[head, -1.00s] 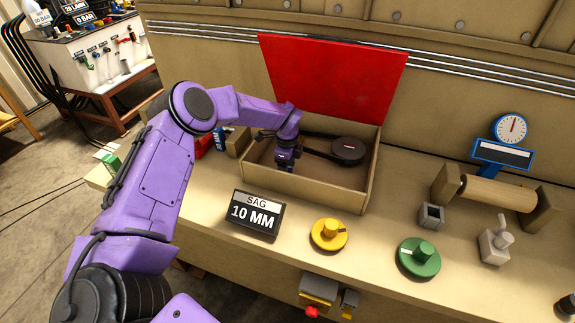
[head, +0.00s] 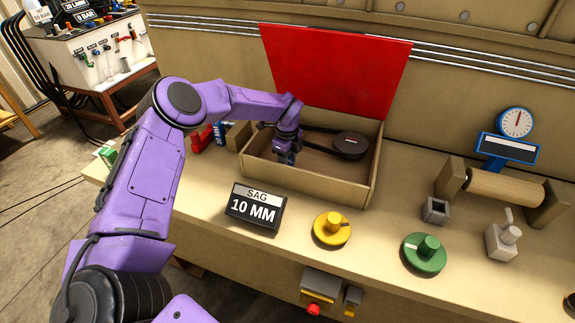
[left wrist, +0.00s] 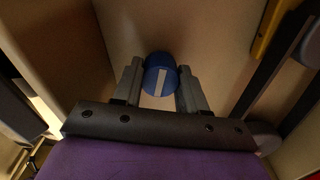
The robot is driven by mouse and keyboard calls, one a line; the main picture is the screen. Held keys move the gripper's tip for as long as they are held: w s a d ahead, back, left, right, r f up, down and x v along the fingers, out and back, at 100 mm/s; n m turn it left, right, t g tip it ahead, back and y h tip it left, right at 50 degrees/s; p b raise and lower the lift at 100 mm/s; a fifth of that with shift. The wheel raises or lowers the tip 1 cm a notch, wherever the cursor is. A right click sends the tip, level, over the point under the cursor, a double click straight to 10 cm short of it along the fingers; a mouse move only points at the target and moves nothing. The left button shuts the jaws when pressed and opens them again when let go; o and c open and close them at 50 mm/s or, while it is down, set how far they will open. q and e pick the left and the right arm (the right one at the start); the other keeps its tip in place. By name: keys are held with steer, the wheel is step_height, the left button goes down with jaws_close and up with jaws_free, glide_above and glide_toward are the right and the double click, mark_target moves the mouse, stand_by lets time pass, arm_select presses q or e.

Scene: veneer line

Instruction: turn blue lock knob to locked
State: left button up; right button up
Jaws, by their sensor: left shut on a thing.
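The blue lock knob (left wrist: 158,77), a round cap with a white stripe, shows in the left wrist view. My left gripper (left wrist: 162,84) is shut on it, with one grey finger on each side. The stripe runs nearly up and down in that picture. In the head view my left gripper (head: 286,158) reaches down into the open wooden box (head: 310,182), at its left part. There the gripper largely hides the knob. I see no mark for the locked position. My right gripper is not in view.
The box's red lid (head: 335,70) stands open behind my left arm. A black disc and belt (head: 350,145) lie in the box's right part. In front are a "SAG 10 MM" display (head: 255,207), a yellow knob (head: 332,229) and a green knob (head: 424,253).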

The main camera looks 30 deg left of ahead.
arm_select(q)
steer(key=m+b, duration=0.1)
steer(key=m, duration=0.1)
steer(key=f+m+b, duration=0.1)
steer(key=b, duration=0.1)
steer(key=shift+s+d+m, duration=0.1)
steer(key=shift+m, duration=0.3)
steer(key=m+b, duration=0.1)
steer(key=m, duration=0.2)
steer(key=shift+r+m, duration=0.1)
steer(key=shift+m, duration=0.2)
steer(key=m+b, duration=0.1)
steer(key=m, duration=0.2)
steer(key=shift+m, duration=0.3)
steer(key=shift+r+m, duration=0.1)
steer(key=shift+m, duration=2)
steer(key=o, duration=1.1)
steer(key=shift+c, duration=0.2)
steer(key=shift+r, duration=0.1)
